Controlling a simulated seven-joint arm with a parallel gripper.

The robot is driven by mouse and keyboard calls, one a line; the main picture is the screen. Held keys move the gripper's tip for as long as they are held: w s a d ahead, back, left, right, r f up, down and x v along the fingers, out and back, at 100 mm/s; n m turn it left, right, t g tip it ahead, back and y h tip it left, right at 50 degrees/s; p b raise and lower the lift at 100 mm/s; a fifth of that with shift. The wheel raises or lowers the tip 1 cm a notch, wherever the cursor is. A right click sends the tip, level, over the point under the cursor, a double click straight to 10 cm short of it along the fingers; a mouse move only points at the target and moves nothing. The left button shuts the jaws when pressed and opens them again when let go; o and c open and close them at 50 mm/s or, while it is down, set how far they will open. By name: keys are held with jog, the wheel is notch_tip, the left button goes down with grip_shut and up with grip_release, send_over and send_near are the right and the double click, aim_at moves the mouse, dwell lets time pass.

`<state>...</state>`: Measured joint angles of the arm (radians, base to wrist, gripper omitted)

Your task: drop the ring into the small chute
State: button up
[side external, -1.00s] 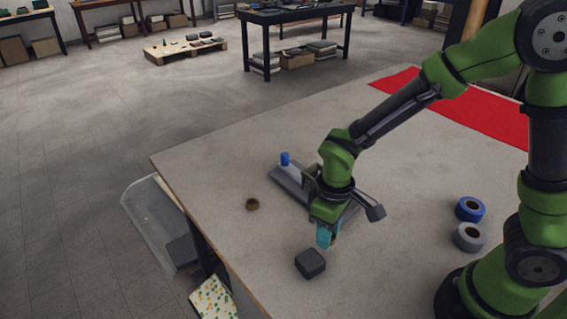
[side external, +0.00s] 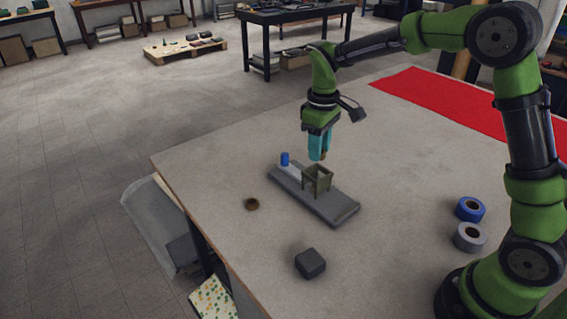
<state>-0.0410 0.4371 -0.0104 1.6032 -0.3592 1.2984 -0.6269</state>
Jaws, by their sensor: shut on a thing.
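My gripper (side external: 319,156) has teal fingers and points down. It is shut on a small orange-brown thing (side external: 324,154), of which only an edge shows; I cannot tell its full shape. The small chute (side external: 318,182), an olive square frame with an open top, stands on a grey base plate (side external: 335,211). In the picture the gripper is just above the chute's top; I cannot tell whether it is exactly over the opening. A brown ring-shaped thing (side external: 251,204) lies flat on the table, left of the plate.
A blue cylinder (side external: 285,159) stands at the plate's far end. A dark block (side external: 310,263) lies nearer the front. A blue roll (side external: 470,209) and a grey roll (side external: 469,237) lie at right. A red cloth (side external: 445,103) covers the table's back right. The table (side external: 400,180) is clear between.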

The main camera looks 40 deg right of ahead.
jog(key=shift+w+d+r, duration=0.1)
jog(key=shift+w+d, duration=0.25)
jog(key=shift+d, duration=0.05)
jog(key=shift+f, duration=2.65)
jog(key=o, duration=1.1)
jog(key=shift+r, duration=0.1)
jog(key=shift+r, duration=2.9)
